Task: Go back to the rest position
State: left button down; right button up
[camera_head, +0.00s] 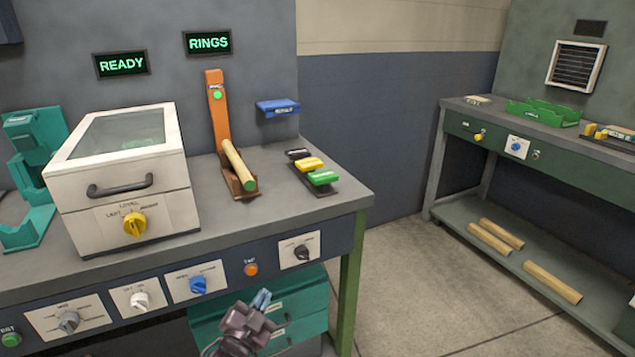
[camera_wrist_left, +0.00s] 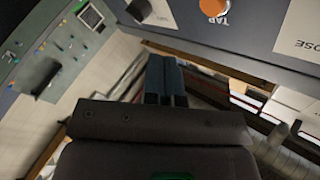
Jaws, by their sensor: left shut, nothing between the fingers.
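My left gripper (camera_head: 262,300) is in front of the workbench (camera_head: 350,193), below the level of its top, near the teal drawers (camera_head: 305,302). Its two blue-grey fingers are together with nothing between them. In the left wrist view the closed fingers (camera_wrist_left: 166,80) point towards the bench front, close below an orange button (camera_wrist_left: 213,8). My right gripper does not show in either view.
On the bench are a lidded cream box (camera_head: 125,180), a wooden rod (camera_head: 238,166) in an orange-brown stand, and coloured blocks (camera_head: 310,165). The front panel carries knobs, including a blue one (camera_head: 198,285). Clear floor (camera_head: 420,280) lies between this bench and the right-hand one (camera_head: 455,200).

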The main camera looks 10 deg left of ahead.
pick_arm(q)
jog(key=s+a+f+n+g+y+p, duration=0.1)
jog(key=s+a+n+g+p, duration=0.1)
jog(key=s, duration=1)
jog(key=s+a+f+n+g+y+p, duration=0.1)
jog(key=s+a+n+g+p, duration=0.2)
jog(key=s, duration=0.9)
jog(key=s+a+f+n+g+y+p, duration=0.1)
jog(key=s+a+n+g+p, duration=0.2)
jog(key=s, duration=0.8)
jog(key=shift+s+f+y, duration=0.25)
jog(key=shift+s+y, duration=0.15)
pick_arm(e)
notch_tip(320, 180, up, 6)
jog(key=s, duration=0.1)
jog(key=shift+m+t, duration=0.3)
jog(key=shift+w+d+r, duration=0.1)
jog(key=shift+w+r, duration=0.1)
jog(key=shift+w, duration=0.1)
